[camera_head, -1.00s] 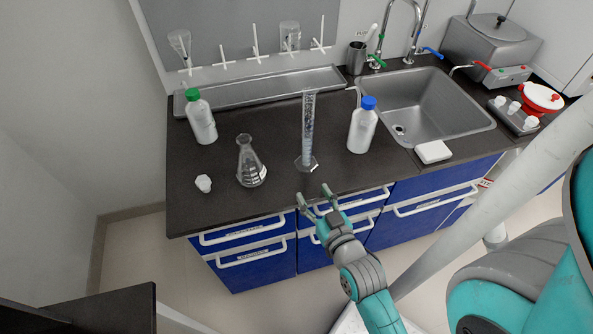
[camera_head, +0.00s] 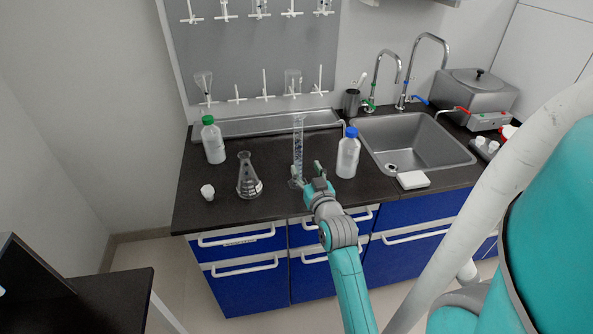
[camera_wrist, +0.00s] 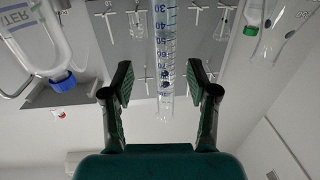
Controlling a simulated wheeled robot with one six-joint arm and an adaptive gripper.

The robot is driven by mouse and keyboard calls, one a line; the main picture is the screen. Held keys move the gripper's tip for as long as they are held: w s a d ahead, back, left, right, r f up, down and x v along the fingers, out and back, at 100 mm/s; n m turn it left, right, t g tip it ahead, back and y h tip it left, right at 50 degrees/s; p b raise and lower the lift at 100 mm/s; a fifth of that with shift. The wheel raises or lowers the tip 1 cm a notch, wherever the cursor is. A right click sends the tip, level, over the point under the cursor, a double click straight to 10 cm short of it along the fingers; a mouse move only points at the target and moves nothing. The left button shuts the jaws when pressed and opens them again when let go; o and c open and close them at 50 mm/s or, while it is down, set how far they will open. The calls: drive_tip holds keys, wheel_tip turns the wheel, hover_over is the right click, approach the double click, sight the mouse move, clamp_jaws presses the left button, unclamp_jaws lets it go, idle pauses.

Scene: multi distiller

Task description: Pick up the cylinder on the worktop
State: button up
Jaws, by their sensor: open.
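The tall clear graduated cylinder (camera_head: 298,140) stands upright on the dark worktop (camera_head: 225,212), between the conical flask and the blue-capped bottle. My gripper (camera_head: 307,174) is at the worktop's front side, by the lower part of the cylinder, its fingers spread. In the wrist view, which looks upside down, the cylinder (camera_wrist: 165,45) lies in line with the gap of my open gripper (camera_wrist: 161,84), a finger on each side and neither visibly touching it. How deep it sits between the fingers I cannot tell.
The blue-capped bottle (camera_head: 348,155) stands close at right. The conical flask (camera_head: 248,178) stands at left, with a small white item (camera_head: 207,192) and the green-capped bottle (camera_head: 213,142) beyond. A white box (camera_head: 413,180) lies before the sink (camera_head: 425,150). A metal trough (camera_head: 250,125) runs behind.

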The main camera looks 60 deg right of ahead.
sight(299, 160)
drive_tip(key=shift+w+a+x, duration=0.1)
drive_tip(key=shift+x, duration=1.55)
drive_tip(key=shift+w+a+x, duration=0.1)
drive_tip(key=shift+w+x, duration=0.05)
drive_tip(key=shift+x, duration=1.5)
clamp_jaws()
